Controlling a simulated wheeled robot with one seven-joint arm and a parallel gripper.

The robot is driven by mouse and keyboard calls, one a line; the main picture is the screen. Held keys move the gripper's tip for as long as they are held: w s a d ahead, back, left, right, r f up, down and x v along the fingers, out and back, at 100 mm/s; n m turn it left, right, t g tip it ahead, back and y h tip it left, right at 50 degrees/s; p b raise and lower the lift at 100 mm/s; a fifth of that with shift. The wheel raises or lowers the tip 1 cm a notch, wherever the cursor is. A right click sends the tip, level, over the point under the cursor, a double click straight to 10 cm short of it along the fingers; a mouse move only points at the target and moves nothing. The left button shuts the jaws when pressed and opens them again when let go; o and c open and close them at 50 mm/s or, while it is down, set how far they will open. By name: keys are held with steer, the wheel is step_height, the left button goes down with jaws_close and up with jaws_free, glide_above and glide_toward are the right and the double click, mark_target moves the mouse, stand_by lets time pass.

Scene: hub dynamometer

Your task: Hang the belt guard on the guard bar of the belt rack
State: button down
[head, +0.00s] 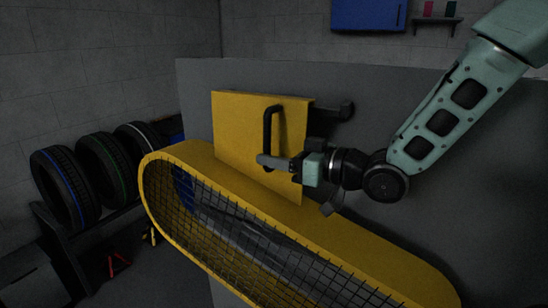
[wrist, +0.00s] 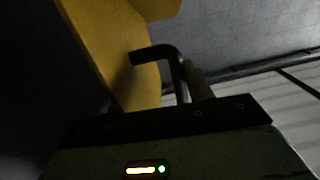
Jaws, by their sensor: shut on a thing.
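My gripper (head: 275,162) is shut on the upright black handle (head: 268,128) of a flat yellow plate (head: 236,122). The plate stands upright at the middle of the head view. A long, rounded yellow belt guard body (head: 365,235) with dark mesh lies below and in front of it. I cannot tell whether plate and body are one piece. In the wrist view the black handle (wrist: 158,50) runs from the yellow plate (wrist: 100,45) down to the jaws; the fingertips are mostly hidden there. No guard bar can be made out for certain.
A large grey panel (head: 400,120) stands behind the plate. A dark bracket-like piece (head: 345,110) sticks out right of the plate. Several tyres (head: 65,187) sit on a rack at left. A blue cabinet (head: 368,14) hangs on the back wall.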

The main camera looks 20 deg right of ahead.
steer(key=shift+w+d+r+p, duration=0.15)
steer(key=shift+w+d+p, duration=0.25)
steer(key=shift+w+d, duration=1.55)
steer(key=shift+f+b, duration=0.65)
steer(key=shift+f, duration=0.2)
steer(key=c, duration=0.5)
jaws_free()
steer(key=shift+f, duration=0.2)
steer(key=shift+b+v, duration=2.8)
steer(key=shift+v, duration=5.9)
steer(key=shift+r, duration=0.15)
